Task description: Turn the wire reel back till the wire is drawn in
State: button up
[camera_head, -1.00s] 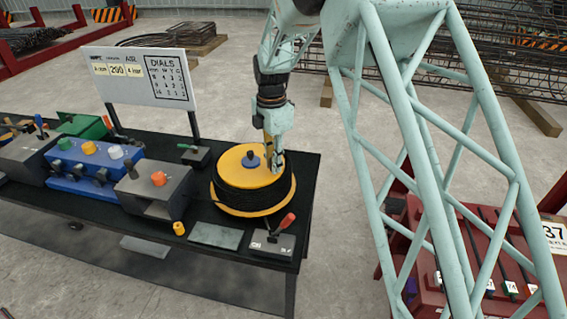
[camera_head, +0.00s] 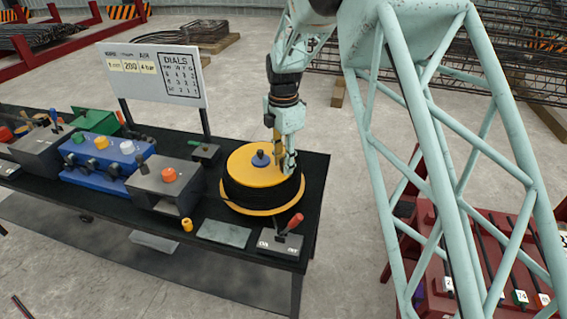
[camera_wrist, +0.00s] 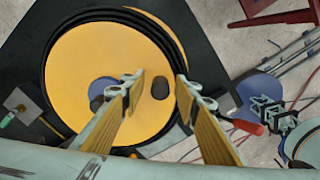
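The wire reel (camera_head: 246,166) stands on the black table, with a yellow top disc and dark wire wound around its side. A blue hub knob (camera_head: 261,158) sits at the disc's centre; it also shows in the wrist view (camera_wrist: 102,88). A small dark handle knob (camera_wrist: 160,88) stands near the disc's edge in the wrist view. My gripper (camera_wrist: 157,80) is over the right part of the reel in the head view (camera_head: 288,165). Its two fingers are apart, with the dark knob between them and gaps visible on both sides. The wire's free end cannot be made out.
A grey switch box with a red lever (camera_head: 292,224) stands right in front of the reel. A grey plate (camera_head: 224,233), a small yellow cap (camera_head: 187,225) and a grey box with an orange knob (camera_head: 169,175) are to the left. A dials board (camera_head: 155,75) stands behind.

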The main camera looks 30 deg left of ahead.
jog(key=shift+r, duration=0.15)
notch_tip(320, 180, up, 12)
dwell(0.7)
dwell(0.5)
